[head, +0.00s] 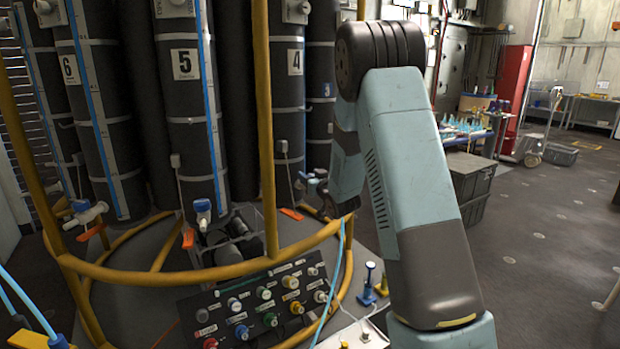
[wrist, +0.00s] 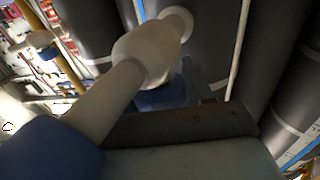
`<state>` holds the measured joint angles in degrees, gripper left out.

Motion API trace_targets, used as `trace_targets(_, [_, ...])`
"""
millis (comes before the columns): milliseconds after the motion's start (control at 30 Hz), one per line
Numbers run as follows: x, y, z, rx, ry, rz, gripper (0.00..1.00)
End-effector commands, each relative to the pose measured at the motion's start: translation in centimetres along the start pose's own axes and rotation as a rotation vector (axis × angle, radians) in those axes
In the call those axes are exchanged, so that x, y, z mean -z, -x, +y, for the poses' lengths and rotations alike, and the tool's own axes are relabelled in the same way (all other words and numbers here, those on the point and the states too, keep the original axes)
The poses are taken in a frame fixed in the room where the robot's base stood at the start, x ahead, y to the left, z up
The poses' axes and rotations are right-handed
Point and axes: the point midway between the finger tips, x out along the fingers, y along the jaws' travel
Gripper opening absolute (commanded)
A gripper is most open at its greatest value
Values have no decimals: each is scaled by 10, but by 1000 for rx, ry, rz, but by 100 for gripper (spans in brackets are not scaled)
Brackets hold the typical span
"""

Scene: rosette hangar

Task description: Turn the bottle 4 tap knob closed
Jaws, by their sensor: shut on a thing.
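Bottle 4 (head: 290,90) is a tall dark cylinder with a white "4" label. My gripper (head: 314,184) is at its foot, partly hidden by my own arm. In the wrist view a white tap body (wrist: 145,55) runs from the dark bottle wall toward the lower left. Its blue knob (wrist: 160,97) sits below the white body, partly hidden behind the dark finger of my gripper (wrist: 188,100). The gripper is shut on this knob. How far the knob is turned cannot be told. A large blue part (wrist: 45,150) shows at the lower left.
Yellow rails (head: 265,130) stand around the bottles, close to my arm. Bottle 5 (head: 185,110) has its own blue-knobbed tap (head: 203,207). A panel of coloured knobs (head: 255,305) lies below. Dark crates (head: 470,180) stand behind my arm; the floor at right is mostly open.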

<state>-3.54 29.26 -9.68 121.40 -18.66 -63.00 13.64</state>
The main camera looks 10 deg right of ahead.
Motion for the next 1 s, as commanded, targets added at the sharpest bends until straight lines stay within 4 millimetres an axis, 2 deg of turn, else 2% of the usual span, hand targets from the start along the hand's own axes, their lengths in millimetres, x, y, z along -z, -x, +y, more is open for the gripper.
trace_targets(367, [-1, 0, 0, -85, -1, -1, 20])
trace_targets(1000, [-1, 2, 7, -541, 0, -2, 20])
